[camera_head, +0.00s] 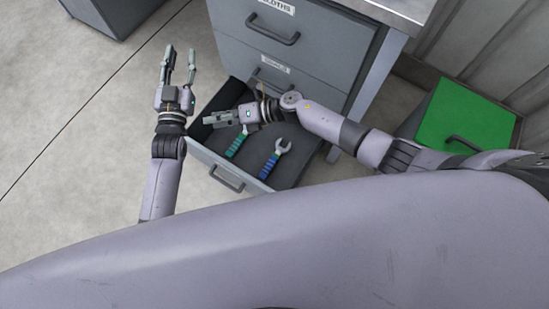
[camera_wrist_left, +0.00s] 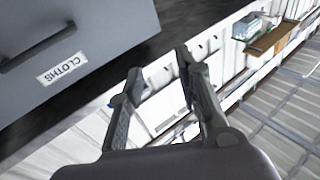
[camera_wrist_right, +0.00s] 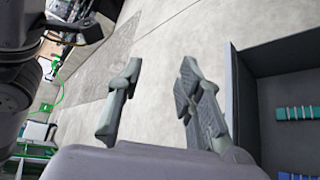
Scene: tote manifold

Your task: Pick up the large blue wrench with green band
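A wrench with a blue handle and bright metal jaw (camera_head: 276,157) lies in the open grey drawer (camera_head: 205,160). A second wrench with a green-teal handle (camera_head: 237,145) lies to its left. Both handles show partly at the right edge of the right wrist view, the teal one (camera_wrist_right: 300,112) above the blue one (camera_wrist_right: 298,176). A green band on the blue wrench is too small to make out. My right gripper (camera_head: 206,120) is open and empty above the drawer's left side. My left gripper (camera_head: 180,55) is open and empty, up and left of the drawer.
The grey cabinet (camera_head: 318,35) has closed drawers behind the open one; one is labelled CLOTHS. A green-topped cabinet (camera_head: 470,115) stands at right. Another grey cabinet (camera_head: 75,18) is at top left. The concrete floor (camera_head: 70,130) at left is clear.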

